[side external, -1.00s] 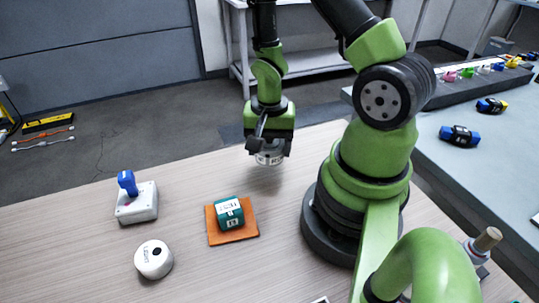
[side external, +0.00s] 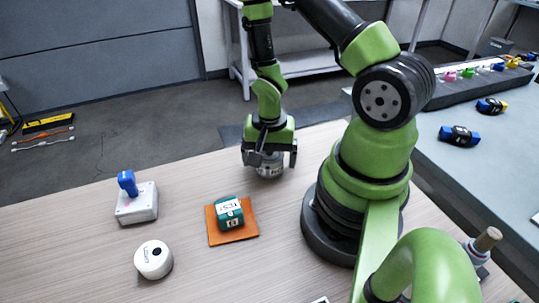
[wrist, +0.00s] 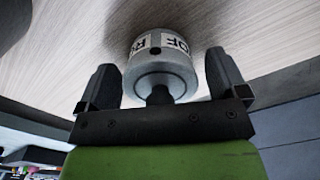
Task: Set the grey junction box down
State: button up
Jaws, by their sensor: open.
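The grey junction box (side external: 270,171), a round can-like body with a white label, stands upright on the wooden table near its far edge. The wrist view shows the junction box (wrist: 162,68) with a dark knob or stem on its near end. My gripper (side external: 270,158) is just over it, pointing down. Its two dark fingers are spread on either side of the box, with gaps visible in the wrist view (wrist: 163,80). The fingers look clear of it.
A teal labelled block (side external: 230,212) lies on an orange mat (side external: 214,236). A white round can (side external: 153,260) and a light grey box (side external: 138,209) with a blue top piece (side external: 127,183) stand to the left. The table between is clear.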

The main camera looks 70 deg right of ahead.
notch_tip(320, 180, up, 12)
jog(key=shift+r, duration=0.25)
jog(key=s+a+r+n+t+y, duration=0.1)
jog(key=s+a+r+n+t, duration=0.1)
jog(key=a+r+n, duration=0.3)
jog(key=s+a+r+n+t+y, duration=0.1)
jog(key=a+r+n+t, duration=0.4)
jog(key=r, duration=0.7)
jog(key=shift+s+a+r, duration=0.15)
jog(key=shift+s+a, duration=0.15)
jog(key=shift+s, duration=0.6)
